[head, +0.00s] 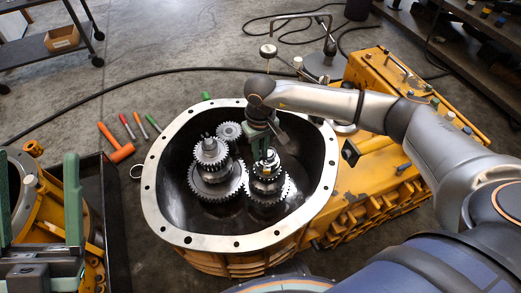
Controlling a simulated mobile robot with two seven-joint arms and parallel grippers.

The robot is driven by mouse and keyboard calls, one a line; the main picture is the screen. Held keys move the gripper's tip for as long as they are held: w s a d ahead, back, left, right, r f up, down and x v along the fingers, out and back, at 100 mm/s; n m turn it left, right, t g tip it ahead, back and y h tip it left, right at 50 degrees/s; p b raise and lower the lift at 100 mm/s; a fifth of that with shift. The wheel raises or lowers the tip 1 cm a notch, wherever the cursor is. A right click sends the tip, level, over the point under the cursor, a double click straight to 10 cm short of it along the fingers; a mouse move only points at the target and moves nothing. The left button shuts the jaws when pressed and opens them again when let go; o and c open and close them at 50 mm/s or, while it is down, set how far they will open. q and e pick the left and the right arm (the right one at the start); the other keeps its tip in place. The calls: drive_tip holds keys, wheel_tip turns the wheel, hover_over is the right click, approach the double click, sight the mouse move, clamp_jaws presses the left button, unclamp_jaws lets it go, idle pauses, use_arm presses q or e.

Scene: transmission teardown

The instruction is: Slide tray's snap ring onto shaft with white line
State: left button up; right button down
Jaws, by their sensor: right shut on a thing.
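The open gear housing (155,206) holds two upright shafts with stacked gears. My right gripper (264,146) points down at the top of the right shaft (266,170). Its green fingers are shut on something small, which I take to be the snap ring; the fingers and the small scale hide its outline. A pale rim shows at the shaft top just under the fingertips. I cannot make out a white line. The dark tray (117,225) is at the left. My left gripper (38,185) is at the lower left, its two green fingers wide apart and empty.
The left shaft carries a gear stack (211,165), with a small gear (229,132) behind it. An orange hammer (117,145) and several coloured tools lie on the floor. A yellow casing (375,110) stands right.

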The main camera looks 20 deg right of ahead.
drive_tip(key=c, duration=0.8)
unclamp_jaws()
drive_tip(key=shift+f, duration=0.1)
drive_tip(key=shift+o, duration=0.5)
drive_tip(key=o, duration=0.4)
drive_tip(key=shift+r+p, duration=2.6)
drive_tip(key=shift+r, duration=1.45)
